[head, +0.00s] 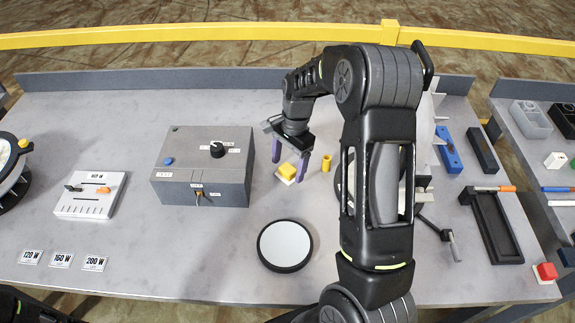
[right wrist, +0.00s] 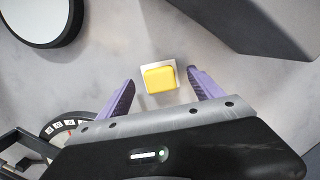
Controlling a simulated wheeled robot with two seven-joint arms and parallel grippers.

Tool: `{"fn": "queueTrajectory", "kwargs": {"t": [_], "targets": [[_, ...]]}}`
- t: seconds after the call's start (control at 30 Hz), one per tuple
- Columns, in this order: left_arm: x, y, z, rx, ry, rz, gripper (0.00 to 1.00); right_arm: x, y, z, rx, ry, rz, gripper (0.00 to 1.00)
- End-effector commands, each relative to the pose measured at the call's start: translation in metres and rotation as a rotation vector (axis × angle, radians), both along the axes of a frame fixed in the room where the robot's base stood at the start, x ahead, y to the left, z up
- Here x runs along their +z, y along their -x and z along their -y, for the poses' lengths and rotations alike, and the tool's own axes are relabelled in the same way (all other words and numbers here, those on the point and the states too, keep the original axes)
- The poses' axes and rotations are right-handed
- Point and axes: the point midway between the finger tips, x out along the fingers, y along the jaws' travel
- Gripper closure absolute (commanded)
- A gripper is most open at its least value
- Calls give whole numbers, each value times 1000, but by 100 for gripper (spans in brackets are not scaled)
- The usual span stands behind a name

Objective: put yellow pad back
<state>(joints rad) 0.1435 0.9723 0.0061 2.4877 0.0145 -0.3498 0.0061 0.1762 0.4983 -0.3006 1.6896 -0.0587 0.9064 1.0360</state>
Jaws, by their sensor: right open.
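The yellow pad (head: 288,170) is a small yellow block sitting on a white square base on the grey table, right of the grey control box. In the right wrist view the yellow pad (right wrist: 159,79) lies ahead of and between my fingertips, with the white base (right wrist: 176,66) showing around its edge. My right gripper (head: 288,160), with purple fingers, is open and over the pad, apart from it in the wrist view. It also shows in the right wrist view (right wrist: 160,84). My left gripper is not in view.
A grey control box (head: 205,193) stands to the left. A yellow cylinder (head: 326,163) stands close on the right. A round white disc with a black rim (head: 285,246) lies in front. My right arm hides part of the table's right side. A black tray (head: 497,232) lies far right.

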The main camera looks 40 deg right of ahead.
Motion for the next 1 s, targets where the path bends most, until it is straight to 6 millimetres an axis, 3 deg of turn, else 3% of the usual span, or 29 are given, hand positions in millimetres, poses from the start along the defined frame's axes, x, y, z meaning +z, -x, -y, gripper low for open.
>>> {"fn": "queueTrajectory", "kwargs": {"t": [0.03, 0.17, 0.2, 0.5, 1.0], "targets": [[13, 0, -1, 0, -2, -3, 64, 17, -1, 2, 0, 1, 2, 24], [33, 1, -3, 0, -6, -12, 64, 45, -1, 6, 0, 1, 3, 24], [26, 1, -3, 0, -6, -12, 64, 47, -2, 7, 0, 1, 4, 24], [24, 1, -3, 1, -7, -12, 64, 95, -3, 15, 0, 1, 1, 24], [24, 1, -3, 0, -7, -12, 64, 103, -2, 16, 0, 0, 0, 24]]}}
